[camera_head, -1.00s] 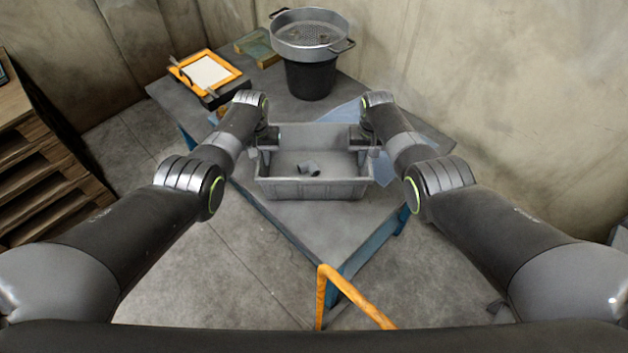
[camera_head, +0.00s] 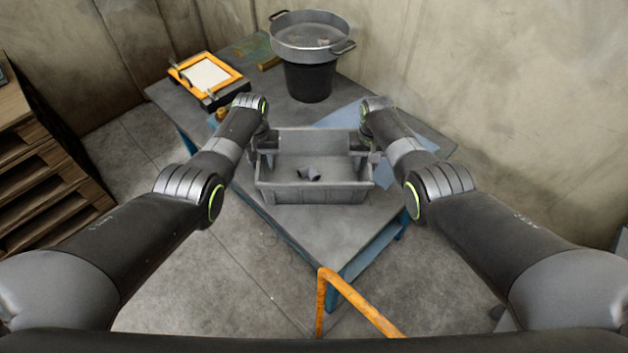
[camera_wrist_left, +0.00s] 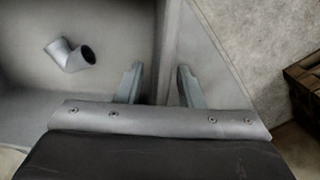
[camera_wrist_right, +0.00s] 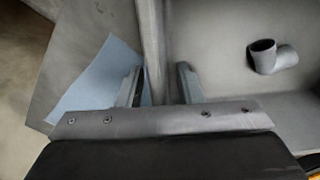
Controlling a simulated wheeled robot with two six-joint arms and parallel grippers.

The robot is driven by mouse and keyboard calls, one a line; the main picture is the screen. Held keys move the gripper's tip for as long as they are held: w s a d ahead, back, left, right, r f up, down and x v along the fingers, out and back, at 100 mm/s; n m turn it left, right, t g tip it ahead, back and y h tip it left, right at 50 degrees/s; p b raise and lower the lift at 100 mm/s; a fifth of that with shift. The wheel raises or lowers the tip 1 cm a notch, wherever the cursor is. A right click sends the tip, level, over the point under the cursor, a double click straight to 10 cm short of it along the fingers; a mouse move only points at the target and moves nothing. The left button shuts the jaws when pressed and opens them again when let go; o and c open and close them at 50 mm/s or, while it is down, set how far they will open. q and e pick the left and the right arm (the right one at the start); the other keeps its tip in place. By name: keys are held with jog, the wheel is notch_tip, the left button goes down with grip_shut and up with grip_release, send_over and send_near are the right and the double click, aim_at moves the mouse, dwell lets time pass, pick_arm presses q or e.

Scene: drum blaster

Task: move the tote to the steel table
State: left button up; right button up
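The grey open-topped tote (camera_head: 315,190) stands over the grey-topped table (camera_head: 330,225) and seems to rest on it. A small grey pipe elbow (camera_head: 308,174) lies inside, seen also in the left wrist view (camera_wrist_left: 70,54) and right wrist view (camera_wrist_right: 272,57). My left gripper (camera_wrist_left: 158,82) is at the tote's left end wall, one finger on each side of it, with a gap showing. My right gripper (camera_wrist_right: 160,82) straddles the right end wall the same way, fingers apart. In the head view, the wrists partly hide the tote's ends.
A black bucket (camera_head: 308,82) with a metal sieve pan (camera_head: 311,42) on top stands at the back. A blue sheet (camera_head: 342,117) lies behind the tote. An orange rail (camera_head: 345,290) stands in front; wooden pallets (camera_head: 40,170) are left.

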pick_arm(q)
notch_tip(320, 180, up, 11)
jog(key=shift+r, duration=0.1)
pick_arm(e)
notch_tip(320, 180, up, 12)
jog(key=shift+r, duration=0.1)
dwell(0.8)
dwell(0.5)
